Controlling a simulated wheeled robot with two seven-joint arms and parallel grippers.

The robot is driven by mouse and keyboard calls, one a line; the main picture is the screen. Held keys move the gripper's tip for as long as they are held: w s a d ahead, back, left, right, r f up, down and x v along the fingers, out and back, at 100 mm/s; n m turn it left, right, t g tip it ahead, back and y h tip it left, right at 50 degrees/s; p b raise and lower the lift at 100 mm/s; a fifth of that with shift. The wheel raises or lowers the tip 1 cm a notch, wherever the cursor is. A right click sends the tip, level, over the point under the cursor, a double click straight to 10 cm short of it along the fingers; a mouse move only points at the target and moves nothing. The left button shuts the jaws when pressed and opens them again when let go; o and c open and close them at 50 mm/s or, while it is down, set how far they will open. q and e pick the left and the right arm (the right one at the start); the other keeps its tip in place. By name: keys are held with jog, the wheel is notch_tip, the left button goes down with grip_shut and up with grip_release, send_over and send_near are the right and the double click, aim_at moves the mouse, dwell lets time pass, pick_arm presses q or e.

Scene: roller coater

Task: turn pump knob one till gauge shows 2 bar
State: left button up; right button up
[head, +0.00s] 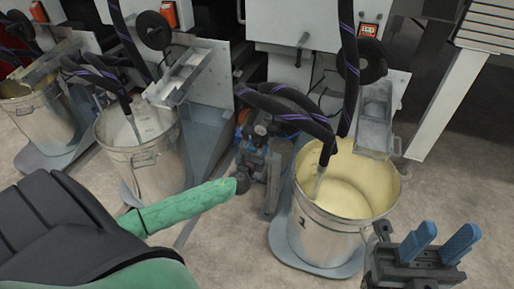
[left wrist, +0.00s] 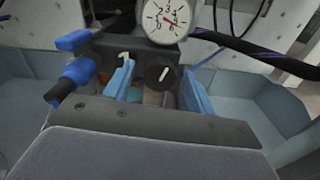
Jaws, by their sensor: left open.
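In the left wrist view, a black round knob (left wrist: 158,76) with a white pointer mark sits below a round white gauge (left wrist: 167,18). The gauge has a red needle; its exact reading is too small to tell. My left gripper (left wrist: 157,88) is open, with one blue finger on each side of the knob and gaps visible. In the head view my left gripper (head: 258,165) is at the pump unit between two buckets, and the knob and dial cannot be made out there. My right gripper (head: 438,243) is open and empty at the lower right, its blue fingers apart.
A metal bucket of yellowish liquid (head: 303,211) with hoses in it stands right of my left gripper. Another bucket (head: 168,169) stands to its left. Blue fittings (left wrist: 72,82) stick out left of the knob. Hoses (left wrist: 245,44) pass close to the gauge.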

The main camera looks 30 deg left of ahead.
pick_arm(q)
jog(key=c, duration=1)
jog(key=shift+o, duration=0.2)
